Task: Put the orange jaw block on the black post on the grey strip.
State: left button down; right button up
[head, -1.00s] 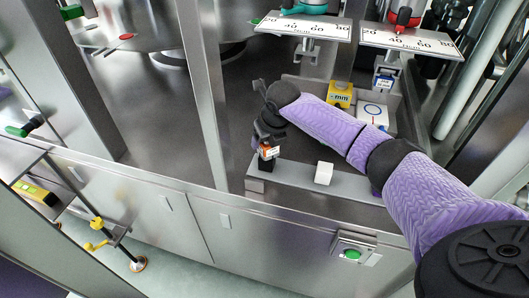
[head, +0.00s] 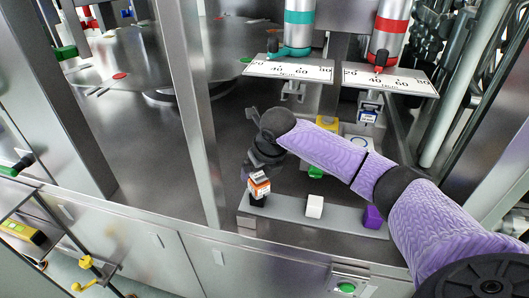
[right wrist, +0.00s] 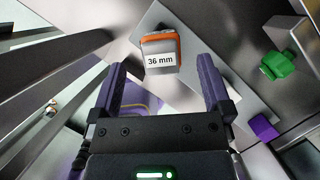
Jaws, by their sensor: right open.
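The orange jaw block (head: 259,187), with a white label, sits at the left end of the grey strip (head: 292,207). A black post (head: 257,201) shows just under it, and the block appears to rest on it. In the right wrist view the orange block (right wrist: 160,45) bears the label "36 mm" and lies just ahead of and between the fingertips. My right gripper (right wrist: 161,72) is open, its two fingers apart with nothing gripped between them. In the head view my right gripper (head: 256,170) is right above the block. My left gripper is not in view.
A white block (head: 314,206) and a purple block (head: 373,217) stand on the strip to the right. A green block (right wrist: 278,64) lies behind the strip. Scale plates (head: 290,70) hang above. A steel upright (head: 195,110) stands left of the gripper.

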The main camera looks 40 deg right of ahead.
pick_arm(q)
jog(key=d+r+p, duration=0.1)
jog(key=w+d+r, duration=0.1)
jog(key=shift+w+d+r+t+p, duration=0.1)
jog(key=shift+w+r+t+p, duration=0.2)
jog(key=shift+p, duration=0.1)
pick_arm(e)
jog(key=v, duration=0.6)
jog(key=shift+r, duration=0.35)
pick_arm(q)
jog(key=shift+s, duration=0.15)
pick_arm(e)
jog(key=shift+s, duration=0.1)
